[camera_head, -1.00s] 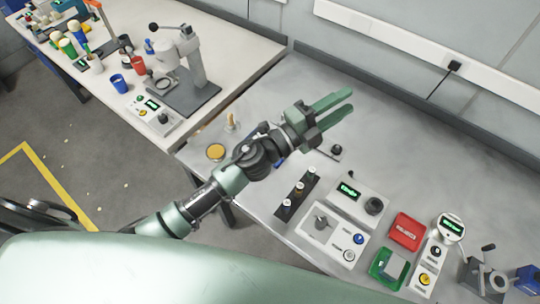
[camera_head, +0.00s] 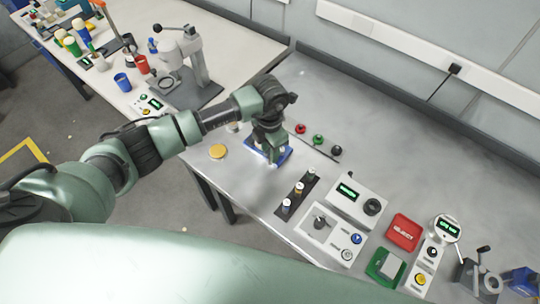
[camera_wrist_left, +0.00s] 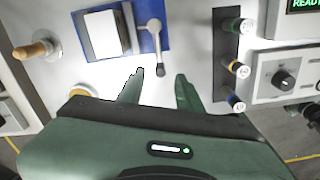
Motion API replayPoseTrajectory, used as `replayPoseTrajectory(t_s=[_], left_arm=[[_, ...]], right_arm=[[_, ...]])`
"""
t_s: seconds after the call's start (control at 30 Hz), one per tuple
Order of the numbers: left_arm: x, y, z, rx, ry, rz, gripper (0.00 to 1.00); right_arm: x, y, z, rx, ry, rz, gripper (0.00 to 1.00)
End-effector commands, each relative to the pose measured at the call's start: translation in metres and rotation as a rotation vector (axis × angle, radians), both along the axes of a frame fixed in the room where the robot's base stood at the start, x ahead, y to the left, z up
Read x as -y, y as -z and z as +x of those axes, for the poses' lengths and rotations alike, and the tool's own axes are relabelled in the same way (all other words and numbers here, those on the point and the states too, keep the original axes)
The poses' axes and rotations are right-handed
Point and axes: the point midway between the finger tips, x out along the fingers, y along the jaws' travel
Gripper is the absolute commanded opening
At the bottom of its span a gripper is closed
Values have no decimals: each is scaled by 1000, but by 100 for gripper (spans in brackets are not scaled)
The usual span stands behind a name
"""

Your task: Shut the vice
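A blue-based device that looks like the vice (camera_head: 250,153) sits on the grey bench, mostly covered by my left gripper (camera_head: 271,156) in the head view. In the left wrist view the vice (camera_wrist_left: 78,22) carries a pale, dark-edged block and a grey lever (camera_wrist_left: 155,35) with a dark knob. The jaw gap cannot be made out. My left gripper (camera_wrist_left: 160,75) is open and points down. The lever's knob shows between its two fingertips, and no contact is visible. My right gripper is out of view.
A yellow disc (camera_head: 218,151) and a wooden-handled tool (camera_wrist_left: 32,50) lie left of the vice. A dark rack of small cylinders (camera_head: 298,193) and control boxes (camera_head: 356,200) stand to the right. Coloured knobs (camera_head: 318,140) are behind. The back of the bench is clear.

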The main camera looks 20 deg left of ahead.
Motion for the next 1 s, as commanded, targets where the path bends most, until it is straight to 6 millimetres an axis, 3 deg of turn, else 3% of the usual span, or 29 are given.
replayPoseTrajectory(t_s=[0.3, 0.63, 0.77, 1.0], left_arm=[[1, 41, 0, -1, 0, -3, 36], [1, 47, 0, 1, 0, -5, 36], [1, 47, 0, 1, 0, -5, 2], [2, 46, 0, 1, -3, -6, 0]], right_arm=[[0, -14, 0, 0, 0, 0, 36], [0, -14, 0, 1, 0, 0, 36], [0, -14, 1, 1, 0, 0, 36], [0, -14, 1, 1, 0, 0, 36]])
